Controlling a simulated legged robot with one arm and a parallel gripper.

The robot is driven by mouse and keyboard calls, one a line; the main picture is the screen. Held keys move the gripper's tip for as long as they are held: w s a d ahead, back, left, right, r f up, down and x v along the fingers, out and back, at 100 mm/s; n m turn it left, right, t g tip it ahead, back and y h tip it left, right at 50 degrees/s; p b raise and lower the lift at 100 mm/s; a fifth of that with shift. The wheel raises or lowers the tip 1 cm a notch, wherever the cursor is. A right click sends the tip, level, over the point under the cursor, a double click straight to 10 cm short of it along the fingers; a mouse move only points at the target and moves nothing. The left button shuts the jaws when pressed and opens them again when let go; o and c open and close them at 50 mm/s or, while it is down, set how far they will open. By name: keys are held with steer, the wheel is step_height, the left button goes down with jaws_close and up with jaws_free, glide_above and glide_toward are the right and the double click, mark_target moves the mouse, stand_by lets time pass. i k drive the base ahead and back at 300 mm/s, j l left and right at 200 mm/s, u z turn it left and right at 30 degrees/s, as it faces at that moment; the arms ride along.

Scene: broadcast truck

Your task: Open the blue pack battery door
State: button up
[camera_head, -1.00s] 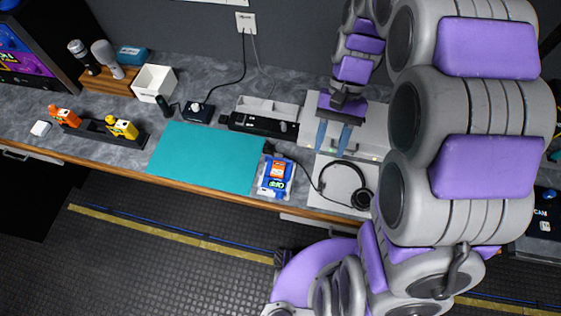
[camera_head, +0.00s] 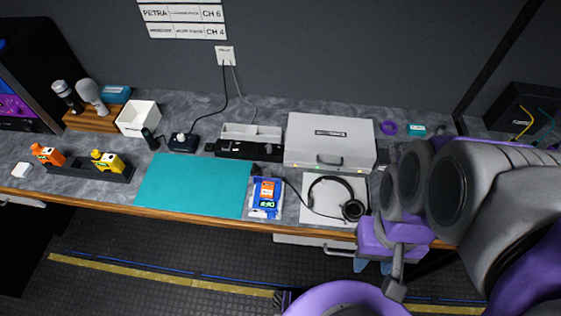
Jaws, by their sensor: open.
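The blue pack (camera_head: 266,197) lies on the counter between the teal mat and the headset. It has an orange label and a small dark display with green marks. Its battery door is too small to make out. My gripper (camera_head: 374,267) hangs at the counter's front edge, right of the blue pack and just past the headset. Its blue-grey fingers point down, partly hidden behind my purple wrist, and they are apart from the pack. It is open and I see nothing in it.
The teal mat (camera_head: 194,186) lies left of the pack. The headset (camera_head: 352,209) rests on a white pad to its right, with a cable near the pack. A grey case (camera_head: 330,140) stands behind. Orange and yellow packs (camera_head: 107,162) sit in a black rack at left.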

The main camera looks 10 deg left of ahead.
mark_target(266, 176)
steer(key=j+z, duration=0.35)
steer(key=z, duration=0.15)
steer(key=k+j+z, duration=0.15)
steer(key=j+z, duration=0.15)
steer(key=z, duration=0.15)
steer(key=k+j+z, duration=0.15)
steer(key=j+z, duration=0.2)
steer(key=z, duration=0.15)
steer(key=k+j+z, duration=0.25)
steer(key=k+j, duration=0.75)
steer(key=j, duration=0.1)
